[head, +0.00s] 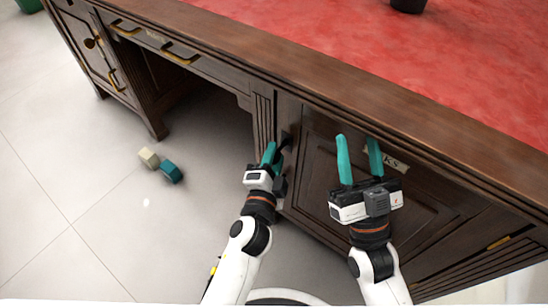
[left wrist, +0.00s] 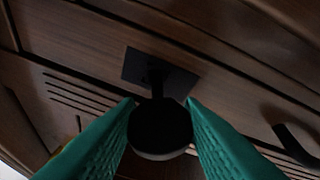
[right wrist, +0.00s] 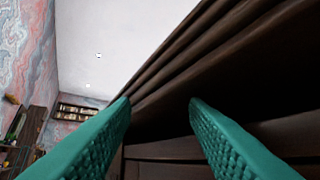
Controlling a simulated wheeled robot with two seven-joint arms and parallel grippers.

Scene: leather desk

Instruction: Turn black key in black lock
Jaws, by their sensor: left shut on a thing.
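The black key (left wrist: 160,128) shows in the left wrist view as a round dark head with a thin shaft. Its shaft meets the black lock plate (left wrist: 158,72) on the dark wooden desk front; how deep it sits is hard to tell. My left gripper (head: 276,150) is shut on the key's head, one teal finger on each side. In the head view the key and lock are mostly hidden by the fingers. My right gripper (head: 359,150) is open and empty in front of the cabinet door, below the desk's top edge.
The desk top (head: 440,70) is red leather with a wooden rim that overhangs the door. A label (head: 388,160) is on the door behind my right fingers. A cream block (head: 149,158) and a teal block (head: 171,172) lie on the floor at left. A black handle (left wrist: 296,145) is right of the lock.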

